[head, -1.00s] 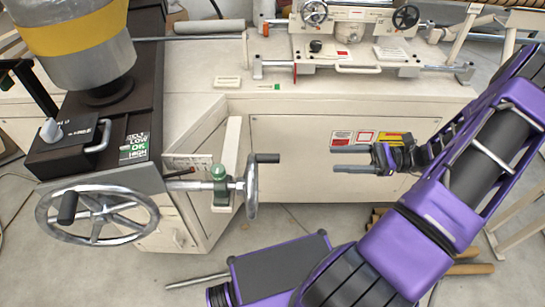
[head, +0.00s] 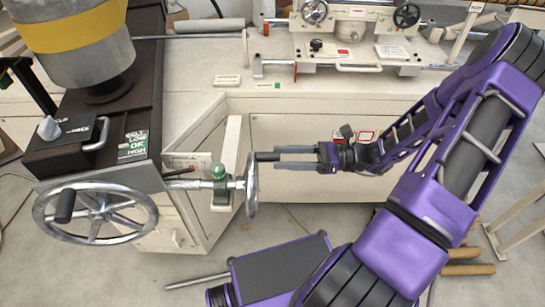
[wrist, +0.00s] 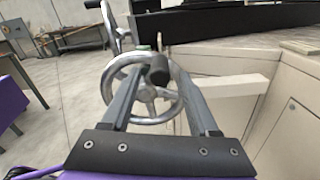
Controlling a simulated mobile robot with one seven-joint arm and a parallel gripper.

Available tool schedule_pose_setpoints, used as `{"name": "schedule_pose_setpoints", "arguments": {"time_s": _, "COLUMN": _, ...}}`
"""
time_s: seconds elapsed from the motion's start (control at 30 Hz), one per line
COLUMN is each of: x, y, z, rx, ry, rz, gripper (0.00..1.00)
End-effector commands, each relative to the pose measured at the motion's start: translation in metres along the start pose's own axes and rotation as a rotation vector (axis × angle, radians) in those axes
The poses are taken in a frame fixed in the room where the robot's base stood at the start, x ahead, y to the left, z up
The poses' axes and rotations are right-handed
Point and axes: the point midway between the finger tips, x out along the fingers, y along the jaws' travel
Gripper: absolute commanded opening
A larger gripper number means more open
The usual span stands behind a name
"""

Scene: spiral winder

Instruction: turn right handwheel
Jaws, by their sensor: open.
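The right handwheel (head: 251,185) is a metal wheel seen nearly edge-on in the head view, on a shaft with a green-topped bracket. Its dark crank handle (head: 267,156) points right from the top of the rim. My gripper (head: 280,155) is open, its two fingers pointing left at the handle's end. In the wrist view the handwheel (wrist: 124,84) shows face-on beyond the fingers, and the dark handle (wrist: 158,71) appears between the finger ends. I cannot tell whether the fingers touch the handle.
A larger left handwheel (head: 97,212) with a dark knob stands at the left, below a black control box (head: 75,135). A beige cabinet (head: 300,125) lies behind my gripper.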

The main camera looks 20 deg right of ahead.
Motion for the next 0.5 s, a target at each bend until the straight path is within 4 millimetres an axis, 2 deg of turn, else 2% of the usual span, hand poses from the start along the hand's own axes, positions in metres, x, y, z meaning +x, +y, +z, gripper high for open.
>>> {"name": "schedule_pose_setpoints", "arguments": {"time_s": 0.1, "x": 0.018, "y": 0.000, "z": -0.001, "rx": 0.001, "ry": -0.001, "rz": 0.002, "gripper": 0.61}}
{"name": "schedule_pose_setpoints", "arguments": {"time_s": 0.2, "x": 0.026, "y": 0.000, "z": -0.001, "rx": 0.000, "ry": 0.000, "rz": 0.001, "gripper": 0.61}}
{"name": "schedule_pose_setpoints", "arguments": {"time_s": 0.5, "x": 0.033, "y": 0.000, "z": 0.000, "rx": 0.000, "ry": 0.000, "rz": 0.000, "gripper": 0.61}}
